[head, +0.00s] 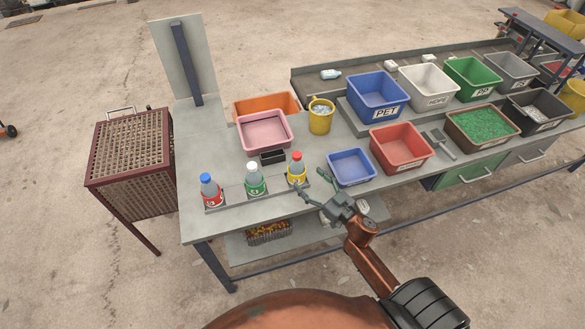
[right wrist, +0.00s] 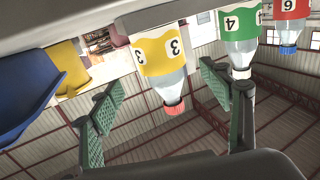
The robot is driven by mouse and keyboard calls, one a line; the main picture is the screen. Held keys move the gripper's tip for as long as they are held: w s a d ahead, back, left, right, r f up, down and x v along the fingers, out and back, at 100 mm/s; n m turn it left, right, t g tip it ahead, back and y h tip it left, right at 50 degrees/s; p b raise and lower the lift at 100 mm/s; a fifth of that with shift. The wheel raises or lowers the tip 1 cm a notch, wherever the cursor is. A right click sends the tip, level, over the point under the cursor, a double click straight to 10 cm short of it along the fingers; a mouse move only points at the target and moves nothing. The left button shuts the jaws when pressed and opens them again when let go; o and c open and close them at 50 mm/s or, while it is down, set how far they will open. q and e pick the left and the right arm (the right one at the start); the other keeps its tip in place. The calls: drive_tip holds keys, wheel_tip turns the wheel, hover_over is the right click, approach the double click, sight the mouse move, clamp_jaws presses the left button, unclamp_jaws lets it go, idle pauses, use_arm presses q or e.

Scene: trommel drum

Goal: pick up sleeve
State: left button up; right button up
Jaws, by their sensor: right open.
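Three clear bottles stand in a row on a grey strip at the bench's left front. One has a yellow sleeve (head: 297,178) and a red cap, one a green sleeve (head: 256,188) and a white cap, one a red sleeve (head: 212,199) and a blue cap. My right gripper (head: 312,180) is open and empty, close to the yellow-sleeved bottle. In the right wrist view, which is upside down, the yellow sleeve (right wrist: 162,52) marked 3 shows between the fingers, beyond the tips. The green sleeve (right wrist: 238,22) marked 4 is beside the right finger. My left gripper is out of view.
A blue tray (head: 352,167) stands just right of the gripper, and a red bin (head: 400,150) beyond it. Behind the bottles are a small black box (head: 272,157), a pink bin (head: 265,131) and a yellow mug (head: 320,117). A mesh cage (head: 130,150) stands left of the bench.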

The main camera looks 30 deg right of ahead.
sight(303, 176)
drive_tip(key=shift+w+a+r, duration=0.1)
drive_tip(key=shift+w, duration=0.45)
drive_tip(key=w, duration=0.2)
drive_tip(key=shift+w+a+f, duration=0.3)
drive_tip(key=shift+w+a, duration=0.1)
drive_tip(key=shift+w+a+f+b, duration=0.1)
drive_tip(key=shift+w+b, duration=0.1)
drive_tip(key=shift+w, duration=0.4)
drive_tip(key=shift+w+a+f+b, duration=0.1)
drive_tip(key=shift+w+b, duration=0.1)
drive_tip(key=shift+w, duration=0.7)
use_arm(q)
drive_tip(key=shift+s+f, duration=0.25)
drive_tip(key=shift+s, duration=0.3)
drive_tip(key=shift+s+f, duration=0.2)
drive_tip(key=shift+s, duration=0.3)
use_arm(e)
drive_tip(key=c, duration=0.9)
drive_tip(key=shift+o, duration=0.2)
drive_tip(key=shift+r, duration=0.1)
